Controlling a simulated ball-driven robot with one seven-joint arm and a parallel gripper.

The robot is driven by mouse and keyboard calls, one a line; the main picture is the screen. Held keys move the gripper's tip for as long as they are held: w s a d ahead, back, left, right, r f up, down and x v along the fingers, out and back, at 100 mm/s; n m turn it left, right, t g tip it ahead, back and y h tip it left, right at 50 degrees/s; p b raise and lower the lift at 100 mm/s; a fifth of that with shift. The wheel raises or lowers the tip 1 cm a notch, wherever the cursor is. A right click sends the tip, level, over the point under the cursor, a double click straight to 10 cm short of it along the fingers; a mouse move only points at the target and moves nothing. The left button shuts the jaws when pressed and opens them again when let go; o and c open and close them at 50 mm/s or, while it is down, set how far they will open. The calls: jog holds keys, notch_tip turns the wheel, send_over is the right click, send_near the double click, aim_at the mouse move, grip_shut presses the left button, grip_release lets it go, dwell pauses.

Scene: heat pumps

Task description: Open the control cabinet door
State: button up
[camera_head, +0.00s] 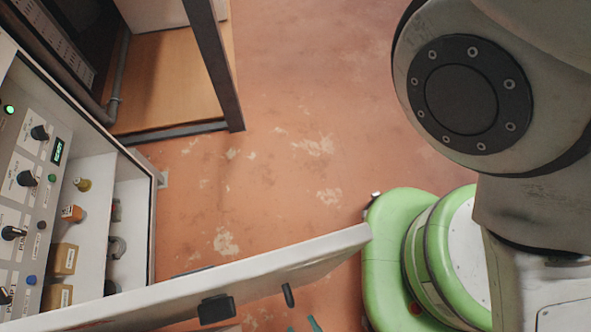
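The control cabinet (152,220) stands at the left, with its inside in view. Its white door (330,245) stands open, swung out across the bottom of the picture, with its free end near my green base. A black latch or handle part (217,308) and a smaller dark peg (288,295) sit on the door's near face. Two small teal tips (304,326) show at the bottom edge, just below the peg. They may be my gripper's fingertips; most of whatever they belong to is cut off. I see no contact between them and the door.
Inside the cabinet are a panel with knobs (40,132) and a green display, and shelves with yellow and orange parts (72,213). The worn reddish floor (300,120) in the middle is clear.

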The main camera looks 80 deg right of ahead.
jog(key=shift+b+v, duration=0.35)
jog(key=shift+v, duration=1.8)
